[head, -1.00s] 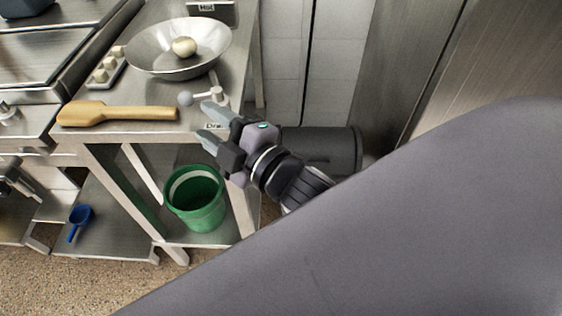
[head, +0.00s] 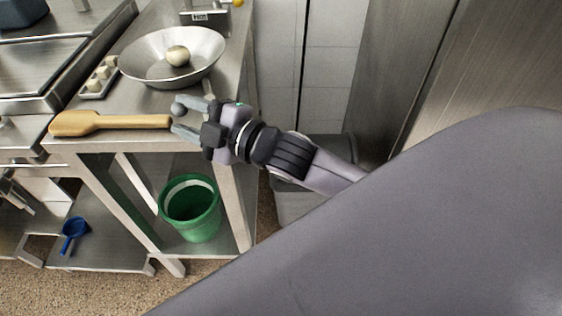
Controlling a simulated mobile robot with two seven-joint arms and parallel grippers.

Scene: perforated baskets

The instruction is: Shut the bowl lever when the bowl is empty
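The steel bowl (head: 137,72) stands on the steel table, tilted towards me in the picture. One pale round item (head: 178,56) lies in it, so the bowl is not empty. The lever's grey ball knob (head: 179,109) is in front of the bowl, and part of its arm (head: 209,88) shows behind my gripper. My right gripper (head: 181,117) is open, with its fingertips at the knob. The knob is near the upper finger; I cannot tell whether they touch. The rest of the lever is hidden. My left gripper is not in view.
A wooden paddle (head: 110,122) lies along the table's front edge, just left of my fingertips. A tray of pale pieces (head: 98,78) is left of the bowl. A green bucket (head: 190,212) and blue scoop (head: 74,232) are on the lower shelf.

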